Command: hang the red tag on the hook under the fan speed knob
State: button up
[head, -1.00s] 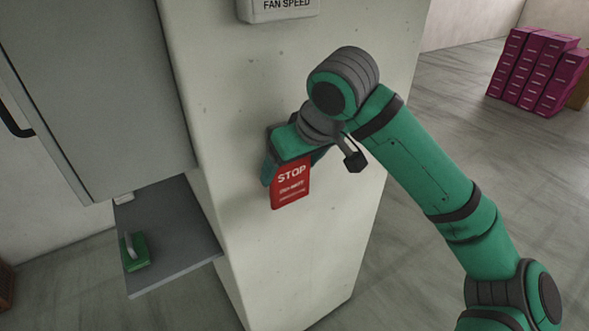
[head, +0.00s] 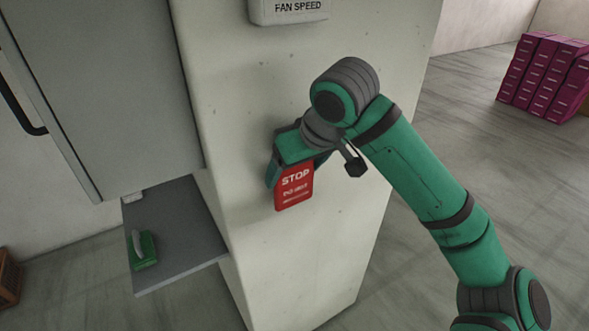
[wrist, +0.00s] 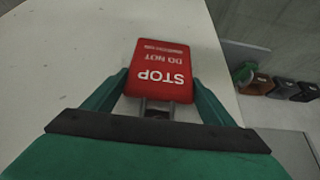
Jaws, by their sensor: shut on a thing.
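The red tag (head: 294,187) reads STOP and hangs below my gripper (head: 288,165), in front of the pale column. In the wrist view the tag (wrist: 160,70) lies between the two green fingers of my gripper (wrist: 160,98), which is shut on its upper end. A grey metal piece shows at the tag's top edge; I cannot tell what it belongs to. The FAN SPEED label plate (head: 290,9) is at the top edge of the head view, above my gripper. The knob is out of view. I cannot make out the hook.
The pale column (head: 300,260) stands close behind the tag. To its left are a grey cabinet (head: 110,80) and a grey shelf (head: 185,245) carrying a green handled block (head: 142,250). Magenta boxes (head: 545,75) stand far right on open floor.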

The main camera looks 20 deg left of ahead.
jog(key=o, duration=1.2)
jog(key=v, duration=1)
jog(key=shift+s+r, duration=0.2)
jog(key=shift+r, duration=0.1)
